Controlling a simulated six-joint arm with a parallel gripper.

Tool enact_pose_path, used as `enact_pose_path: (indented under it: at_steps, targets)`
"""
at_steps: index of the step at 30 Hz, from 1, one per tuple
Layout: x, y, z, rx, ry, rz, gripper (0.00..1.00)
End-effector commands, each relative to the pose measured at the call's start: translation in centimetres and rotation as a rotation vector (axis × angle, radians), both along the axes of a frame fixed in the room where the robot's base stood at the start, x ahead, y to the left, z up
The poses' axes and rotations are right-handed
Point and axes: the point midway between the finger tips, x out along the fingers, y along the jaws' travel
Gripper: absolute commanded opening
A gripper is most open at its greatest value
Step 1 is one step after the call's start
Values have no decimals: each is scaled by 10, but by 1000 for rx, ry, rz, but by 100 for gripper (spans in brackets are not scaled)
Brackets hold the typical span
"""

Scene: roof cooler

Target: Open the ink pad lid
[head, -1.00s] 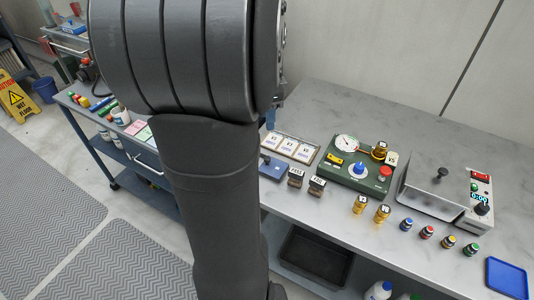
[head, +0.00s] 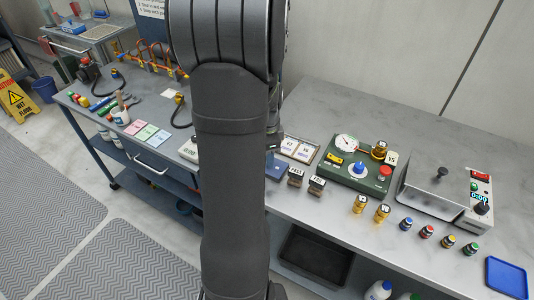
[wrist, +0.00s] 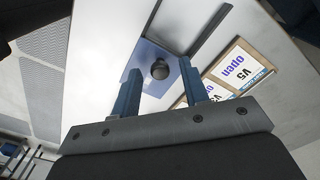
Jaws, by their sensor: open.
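The ink pad (head: 277,169) is a small blue box on the bench, partly hidden behind my arm in the head view. In the wrist view its blue lid (wrist: 155,88) shows with a round dark knob (wrist: 160,69) on top. My gripper (wrist: 158,67) is open, its two blue fingers on either side of the knob in the picture. The knob appears between the fingertips, with gaps on both sides. I cannot tell how far the fingertips are above the lid. The lid looks shut. The fingers are mostly hidden behind my arm in the head view.
A tray of cards (head: 297,149) lies just behind the pad; one card (wrist: 238,66) reads "V5 open". Two dark stamps (head: 306,181) stand close to its right. A green gauge panel (head: 347,174) is farther right. A dark bin (head: 315,256) sits on the shelf below.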

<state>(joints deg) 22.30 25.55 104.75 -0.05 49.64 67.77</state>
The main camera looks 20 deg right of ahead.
Motion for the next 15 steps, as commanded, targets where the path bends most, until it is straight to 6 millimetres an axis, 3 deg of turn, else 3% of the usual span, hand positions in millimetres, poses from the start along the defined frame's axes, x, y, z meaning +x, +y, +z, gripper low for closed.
enact_pose_path:
  at_steps: [5,11,15]
  targets:
    - [0,0,0,0,0,0,39]
    - [0,0,0,0,0,0,0]
    - [0,0,0,0,0,0,0]
